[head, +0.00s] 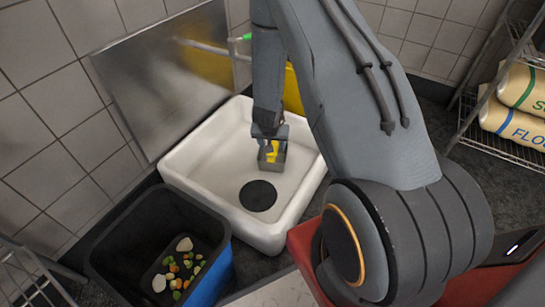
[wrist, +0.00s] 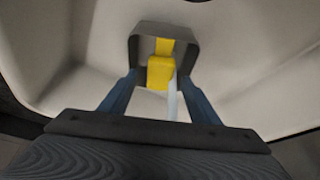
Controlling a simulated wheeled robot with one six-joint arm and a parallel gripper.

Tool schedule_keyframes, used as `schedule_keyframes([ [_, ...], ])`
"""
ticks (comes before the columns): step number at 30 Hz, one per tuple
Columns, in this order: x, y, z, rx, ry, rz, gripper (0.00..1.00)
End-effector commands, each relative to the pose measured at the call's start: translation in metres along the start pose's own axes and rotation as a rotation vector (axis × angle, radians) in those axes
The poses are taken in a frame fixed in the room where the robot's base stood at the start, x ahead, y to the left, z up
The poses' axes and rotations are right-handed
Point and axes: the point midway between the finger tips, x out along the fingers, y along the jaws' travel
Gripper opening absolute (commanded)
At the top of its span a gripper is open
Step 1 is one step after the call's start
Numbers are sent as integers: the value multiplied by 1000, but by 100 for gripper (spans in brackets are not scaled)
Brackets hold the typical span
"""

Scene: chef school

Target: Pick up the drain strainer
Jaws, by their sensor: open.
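What appears to be the drain strainer (head: 270,168) is a small grey open box with a yellow part in it. It is inside the white sink (head: 205,165), behind and right of a dark round drain (head: 258,195). My gripper (head: 270,136) points down at it from above. In the wrist view the strainer (wrist: 163,29) lies straight ahead, with the yellow block and a pale rod in its middle. My gripper (wrist: 158,78) is open, its two fingers beside the box's near corners. I cannot tell whether they touch it.
A black and blue bin (head: 218,275) with several food scraps (head: 178,270) stands left of the sink. A metal panel (head: 165,75) and yellow object (head: 292,92) are behind the sink. A rack with flour sacks (head: 515,125) stands right.

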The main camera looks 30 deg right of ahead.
Motion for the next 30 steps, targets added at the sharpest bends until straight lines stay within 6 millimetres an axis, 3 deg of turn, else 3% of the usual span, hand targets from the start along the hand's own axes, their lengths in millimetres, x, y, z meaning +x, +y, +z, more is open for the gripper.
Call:
schedule_keyframes([
  [8,38,1,-2,1,0,0,56],
  [16,40,1,-3,0,0,0,56],
  [26,40,1,-3,0,0,-1,2],
  [30,40,1,-3,0,0,-1,2],
])
